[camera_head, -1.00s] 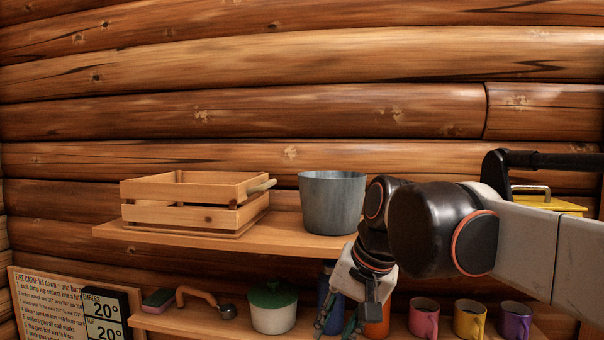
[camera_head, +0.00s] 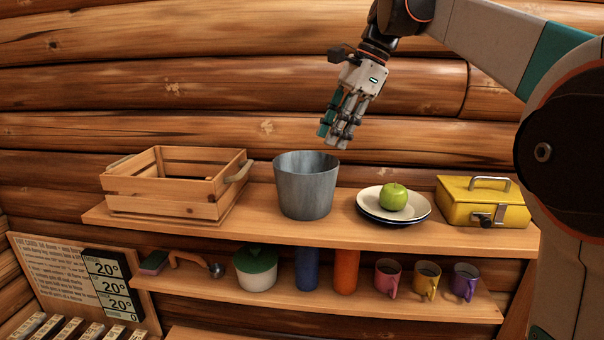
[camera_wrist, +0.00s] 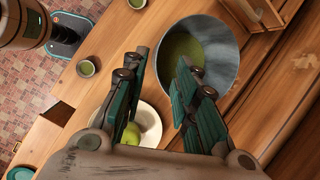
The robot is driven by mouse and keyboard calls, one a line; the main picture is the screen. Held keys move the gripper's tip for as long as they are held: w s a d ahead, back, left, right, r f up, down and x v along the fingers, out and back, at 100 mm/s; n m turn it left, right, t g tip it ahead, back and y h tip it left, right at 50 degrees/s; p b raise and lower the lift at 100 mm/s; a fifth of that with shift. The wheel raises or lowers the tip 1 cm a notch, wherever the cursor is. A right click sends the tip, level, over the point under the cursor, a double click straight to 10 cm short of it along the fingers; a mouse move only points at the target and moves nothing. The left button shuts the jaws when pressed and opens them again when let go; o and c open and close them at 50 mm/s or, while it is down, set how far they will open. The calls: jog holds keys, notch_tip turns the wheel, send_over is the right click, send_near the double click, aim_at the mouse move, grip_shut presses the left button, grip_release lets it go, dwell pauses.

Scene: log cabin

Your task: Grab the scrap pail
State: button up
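The scrap pail (camera_head: 305,190) is a grey metal bucket standing upright on the upper shelf. In the wrist view the pail (camera_wrist: 228,62) is seen from above, with something dull green inside. My gripper (camera_head: 338,142) is above the pail and a little to its right in the head view, pointing down. In the wrist view my gripper's two teal fingers (camera_wrist: 160,75) are spread apart with nothing between them, the pail's near rim lying beyond the fingertips. The fingers do not appear to touch the pail.
A wooden crate (camera_head: 165,202) stands left of the pail on the upper shelf (camera_head: 330,236). To the right are stacked plates (camera_head: 368,211) with a green apple (camera_head: 394,197), then a yellow box (camera_head: 484,206). The lower shelf holds a green-lidded pot (camera_head: 257,282), bottles and mugs.

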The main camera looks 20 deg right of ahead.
aim_at(315, 177)
jog(key=shift+m, duration=0.4)
jog(key=x, duration=0.8)
jog(key=p+x, duration=0.1)
jog(key=x, duration=0.3)
jog(key=shift+w+d+f, duration=0.25)
jog(key=shift+d+f, duration=0.1)
grip_shut()
